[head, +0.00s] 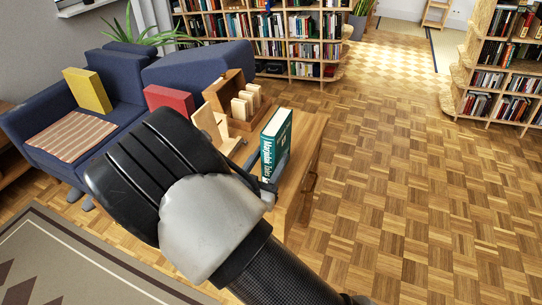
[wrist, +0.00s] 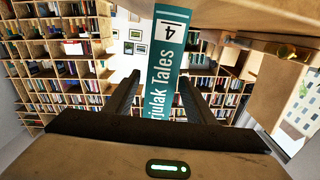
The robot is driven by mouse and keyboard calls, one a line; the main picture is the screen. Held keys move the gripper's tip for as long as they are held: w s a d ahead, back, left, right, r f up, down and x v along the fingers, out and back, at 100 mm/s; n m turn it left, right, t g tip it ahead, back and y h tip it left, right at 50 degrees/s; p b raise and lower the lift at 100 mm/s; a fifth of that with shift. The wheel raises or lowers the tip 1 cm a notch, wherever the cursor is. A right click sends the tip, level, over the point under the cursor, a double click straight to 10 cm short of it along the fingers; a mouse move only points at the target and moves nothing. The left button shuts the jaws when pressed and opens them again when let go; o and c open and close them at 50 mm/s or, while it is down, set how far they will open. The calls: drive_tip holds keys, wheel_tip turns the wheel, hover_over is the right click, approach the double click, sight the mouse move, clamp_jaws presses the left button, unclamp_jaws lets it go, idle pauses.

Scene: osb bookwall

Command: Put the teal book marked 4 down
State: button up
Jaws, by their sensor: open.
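The teal book marked 4 (head: 276,145) stands upright on the wooden cabinet top (head: 309,135) in the head view, near its front right part. In the wrist view the book (wrist: 166,55) shows its spine with the white label 4 and rises between the two fingers. My gripper (wrist: 160,85) is open, one dark finger on each side of the book, with a gap visible beside the spine. In the head view my wrist hides most of the gripper and the cabinet's near left part. The book's lower end is partly hidden there.
A wooden holder with upright slats (head: 235,107) stands behind the book on the cabinet. Left are a blue sofa (head: 120,78) with a yellow cushion (head: 88,91) and a red cushion (head: 169,100). Bookshelves (head: 290,45) line the back. The parquet floor (head: 400,190) at right is clear.

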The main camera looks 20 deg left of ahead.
drive_tip(key=s, duration=1.1)
drive_tip(key=shift+a+p, duration=0.4)
drive_tip(key=shift+p, duration=0.05)
drive_tip(key=shift+w, duration=0.15)
